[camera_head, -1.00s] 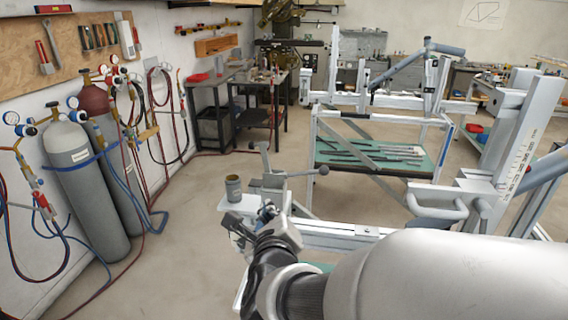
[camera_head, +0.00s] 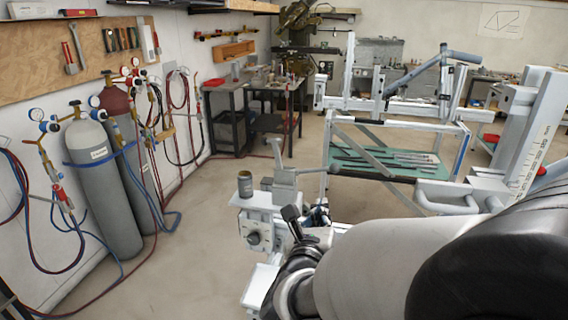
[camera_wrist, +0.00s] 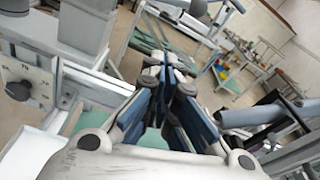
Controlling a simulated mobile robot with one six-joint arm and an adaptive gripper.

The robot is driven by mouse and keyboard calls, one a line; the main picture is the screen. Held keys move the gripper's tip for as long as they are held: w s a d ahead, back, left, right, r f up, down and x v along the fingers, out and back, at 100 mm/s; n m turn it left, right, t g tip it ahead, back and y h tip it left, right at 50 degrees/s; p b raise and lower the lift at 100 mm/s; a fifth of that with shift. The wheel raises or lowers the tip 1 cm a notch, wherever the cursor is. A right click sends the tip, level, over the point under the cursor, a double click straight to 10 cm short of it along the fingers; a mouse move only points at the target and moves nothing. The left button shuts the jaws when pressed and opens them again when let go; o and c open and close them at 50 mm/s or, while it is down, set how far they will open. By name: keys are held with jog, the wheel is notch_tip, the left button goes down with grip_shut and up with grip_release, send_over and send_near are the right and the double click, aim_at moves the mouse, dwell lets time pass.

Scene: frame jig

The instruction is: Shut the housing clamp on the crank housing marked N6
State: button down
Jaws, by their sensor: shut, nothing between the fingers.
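My gripper (camera_wrist: 172,82) is shut and empty in the wrist view, its blue-padded fingers close together. In the head view my own wrist and arm cover most of it. A pale housing with a round dial and dark knob (camera_head: 255,238) stands left of my wrist; its dial plate also shows at the left edge of the wrist view (camera_wrist: 40,76). A grey clamp-like block with a lever (camera_head: 286,186) sits on top, its handle reaching right. I cannot read N6 anywhere, nor tell whether the clamp is open or shut. No contact between gripper and clamp is visible.
A brown tin (camera_head: 245,184) stands on the housing's left side. The jig's light metal frame (camera_head: 395,105) and a green-topped bench (camera_head: 345,160) lie beyond. Gas cylinders (camera_head: 100,185) line the left wall. The floor between them and the housing is clear.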

aim_at(317, 170)
jog(key=b+x, duration=0.1)
jog(key=x, duration=0.7)
jog(key=r, duration=0.1)
jog(key=a+r, duration=0.1)
jog(key=r, duration=0.1)
jog(key=shift+s+a+r+p, duration=0.15)
jog(key=shift+s+r+p, duration=0.25)
